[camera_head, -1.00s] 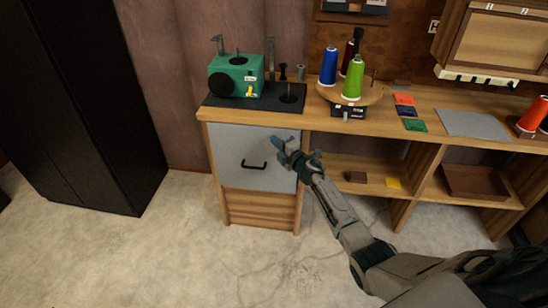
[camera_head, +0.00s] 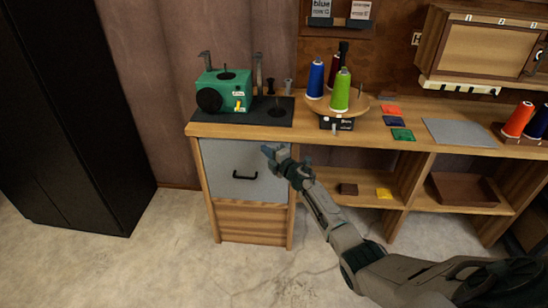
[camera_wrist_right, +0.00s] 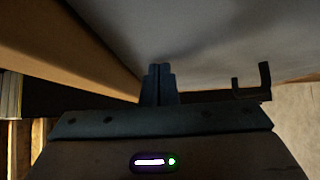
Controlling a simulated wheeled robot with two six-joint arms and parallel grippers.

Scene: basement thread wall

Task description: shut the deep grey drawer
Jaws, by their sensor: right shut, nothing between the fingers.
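The deep grey drawer (camera_head: 228,185) is in the cabinet under the left end of the wooden bench. Its front looks about flush with the wooden posts; I cannot tell whether a small gap is left. Its black handle (camera_head: 245,176) is in the middle of the front. My right gripper (camera_head: 268,152) is shut and empty, at the upper right of the drawer front, right of the handle. In the right wrist view the fingertips (camera_wrist_right: 158,72) are close to the grey front (camera_wrist_right: 215,40), with the handle (camera_wrist_right: 253,82) to the right; contact is unclear. My left gripper is out of view.
A green machine (camera_head: 224,92) on a dark mat and a round stand with thread cones (camera_head: 340,92) are on the bench top (camera_head: 360,128). Open shelves are to the right. A black cabinet (camera_head: 75,110) stands at left. The floor in front is clear.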

